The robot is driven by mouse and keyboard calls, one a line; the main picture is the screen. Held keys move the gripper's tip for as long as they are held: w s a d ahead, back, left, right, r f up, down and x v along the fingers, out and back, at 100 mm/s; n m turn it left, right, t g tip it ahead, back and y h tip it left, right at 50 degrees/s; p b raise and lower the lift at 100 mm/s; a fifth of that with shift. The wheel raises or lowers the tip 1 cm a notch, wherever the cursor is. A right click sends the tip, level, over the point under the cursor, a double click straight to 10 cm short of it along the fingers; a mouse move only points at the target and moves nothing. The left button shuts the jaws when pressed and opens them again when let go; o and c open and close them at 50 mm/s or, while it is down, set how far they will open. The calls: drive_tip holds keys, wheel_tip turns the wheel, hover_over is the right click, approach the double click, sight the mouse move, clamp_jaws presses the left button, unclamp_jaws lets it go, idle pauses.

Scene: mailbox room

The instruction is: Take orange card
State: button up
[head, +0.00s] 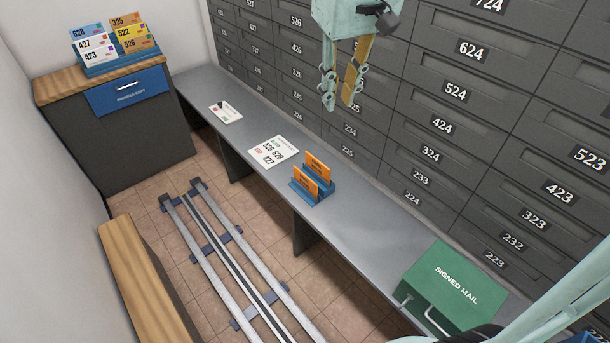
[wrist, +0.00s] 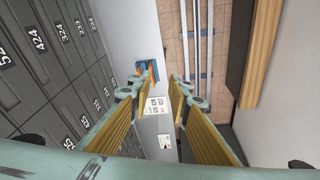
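Two orange cards stand upright in a small blue holder (head: 322,192) on the grey bench. The rear orange card (head: 318,166) is slightly right of the front orange card (head: 305,183). My gripper (head: 338,101) hangs above the bench, in front of the mailbox wall, well above and apart from the cards. In the wrist view my gripper (wrist: 160,90) is open, with a clear gap between its fingers and nothing in it. The blue holder (wrist: 141,68) and a bit of orange (wrist: 154,70) show small beyond the fingertips. Card details are too small to tell there.
The grey bench (head: 372,222) runs along the numbered mailboxes (head: 425,125). A number sheet (head: 274,152) and a smaller sheet (head: 226,113) lie on it. A green signed mail box (head: 455,287) stands at its near end. A blue rack (head: 115,64) of cards tops the cabinet. Rails (head: 222,262) cross the floor.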

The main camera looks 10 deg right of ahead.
drive_tip(key=w+f, duration=0.8)
drive_tip(key=w, duration=0.3)
drive_tip(key=n+g+p, duration=0.2)
drive_tip(key=n+p, duration=0.1)
hover_over(305, 175)
wheel_tip(305, 175, down, 39)
drive_tip(key=shift+s+r, duration=0.1)
drive_tip(key=shift+s, duration=0.05)
drive_tip(key=shift+f, duration=0.65)
drive_tip(key=shift+f+b, duration=0.25)
drive_tip(key=shift+b, duration=0.1)
drive_tip(key=shift+f+b, duration=1.25)
drive_tip(key=shift+f, duration=1.95)
